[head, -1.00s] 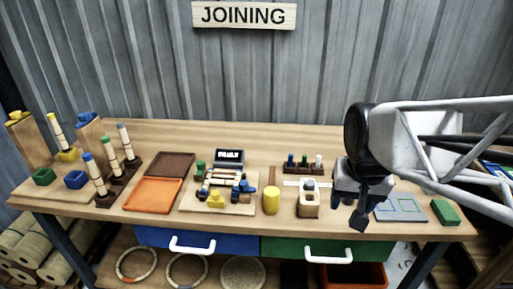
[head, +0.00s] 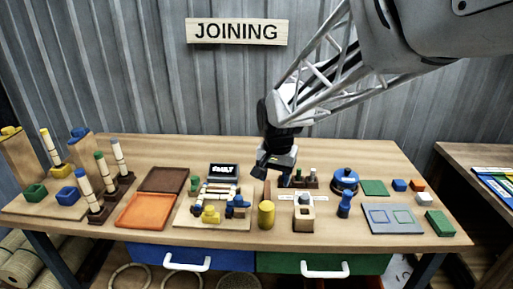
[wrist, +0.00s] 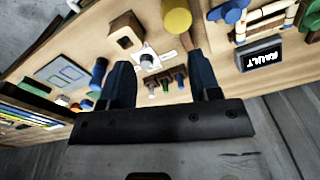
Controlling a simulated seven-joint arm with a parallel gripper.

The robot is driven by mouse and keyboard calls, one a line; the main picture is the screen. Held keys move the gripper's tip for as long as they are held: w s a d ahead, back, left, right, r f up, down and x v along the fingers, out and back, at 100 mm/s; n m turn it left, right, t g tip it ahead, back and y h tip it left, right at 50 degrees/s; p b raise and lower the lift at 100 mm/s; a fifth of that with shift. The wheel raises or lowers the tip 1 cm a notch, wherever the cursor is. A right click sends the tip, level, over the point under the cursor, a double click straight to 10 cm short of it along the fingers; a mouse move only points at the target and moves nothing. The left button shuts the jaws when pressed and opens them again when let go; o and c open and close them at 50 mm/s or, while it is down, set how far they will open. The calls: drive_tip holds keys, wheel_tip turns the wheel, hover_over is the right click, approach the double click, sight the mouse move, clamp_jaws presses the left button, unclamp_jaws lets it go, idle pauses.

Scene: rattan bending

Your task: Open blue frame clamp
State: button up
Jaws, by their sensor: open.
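The blue frame clamp (head: 238,204) is at the right side of the wooden frame jig (head: 185,218), near the middle of the bench. It also shows in the wrist view (wrist: 228,13) at the top edge, partly cut off. A yellow clamp (head: 211,214) sits on the jig's front. Pale rattan pieces lie across the jig; I cannot tell the clamp's exact lever position. My gripper (head: 268,168) is open and empty, above the bench, behind and right of the blue clamp and apart from it. In the wrist view its two dark fingers (wrist: 162,75) are spread.
A yellow cylinder (head: 266,214) and a wooden block with a hole (head: 304,214) stand right of the jig. A small display (head: 223,171) stands behind it. An orange tray (head: 147,211) lies left. A blue-topped tool (head: 345,204) and a peg rack (head: 303,183) are nearby.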

drive_tip(key=m, duration=0.1)
hover_over(238, 197)
drive_tip(key=shift+g, duration=0.4)
wheel_tip(238, 197, down, 8)
drive_tip(key=shift+r, duration=0.15)
drive_tip(key=shift+f, duration=3.9)
drive_tip(key=c, duration=0.9)
